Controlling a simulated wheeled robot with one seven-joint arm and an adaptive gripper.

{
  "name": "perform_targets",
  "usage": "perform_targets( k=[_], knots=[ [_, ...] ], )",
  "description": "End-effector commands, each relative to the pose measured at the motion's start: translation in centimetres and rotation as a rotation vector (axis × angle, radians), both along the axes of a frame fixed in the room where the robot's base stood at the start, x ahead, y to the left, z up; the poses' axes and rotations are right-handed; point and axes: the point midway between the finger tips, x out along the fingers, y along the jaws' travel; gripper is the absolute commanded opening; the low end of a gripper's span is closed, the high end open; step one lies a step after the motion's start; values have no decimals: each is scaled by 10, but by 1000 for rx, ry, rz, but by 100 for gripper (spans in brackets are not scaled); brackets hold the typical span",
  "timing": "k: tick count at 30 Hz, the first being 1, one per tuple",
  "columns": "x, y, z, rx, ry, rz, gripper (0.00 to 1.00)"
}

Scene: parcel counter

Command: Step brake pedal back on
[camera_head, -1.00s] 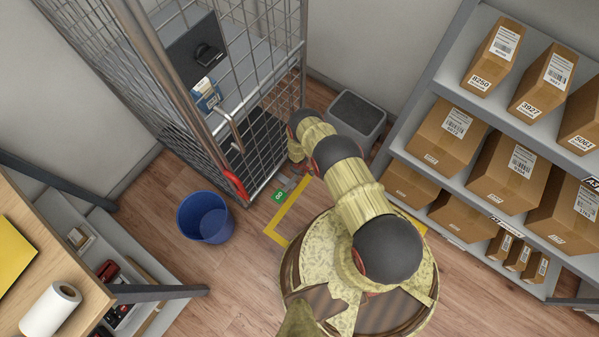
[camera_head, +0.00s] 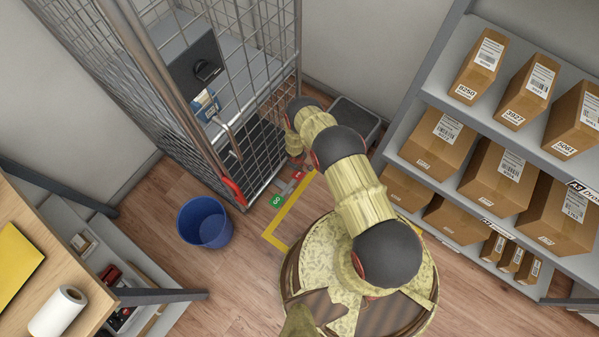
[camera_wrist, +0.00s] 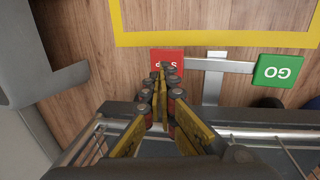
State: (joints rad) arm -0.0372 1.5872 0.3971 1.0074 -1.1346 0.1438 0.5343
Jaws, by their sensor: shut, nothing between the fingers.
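The brake pedal sits at the foot of the wire roll cage (camera_head: 303,60). It has a red STOP plate (camera_wrist: 166,56) and a green GO plate (camera_wrist: 278,71), joined by a grey bar (camera_wrist: 215,66). In the head view the green plate (camera_head: 277,201) and the red plate (camera_head: 299,175) show on the floor side of the cage. My gripper (camera_wrist: 163,72) is shut and empty. Its fingertips overlap the near part of the red plate in the wrist view; I cannot tell whether they touch it. In the head view my arm hides most of the gripper.
Yellow floor tape (camera_head: 290,215) runs beside the pedal. A blue bin (camera_head: 204,222) stands left of it. A grey step stool (camera_head: 356,122) is behind my arm. Shelves with cartons (camera_head: 437,142) are on the right. A wooden table (camera_head: 60,262) is at lower left.

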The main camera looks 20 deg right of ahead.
Motion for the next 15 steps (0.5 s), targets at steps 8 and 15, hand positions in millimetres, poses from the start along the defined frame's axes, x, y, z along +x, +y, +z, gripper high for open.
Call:
perform_targets(
  k=[8,15],
  knots=[
    [2,-5,39,0,2,-2,0],
    [3,-6,45,0,2,0,0]
  ],
)
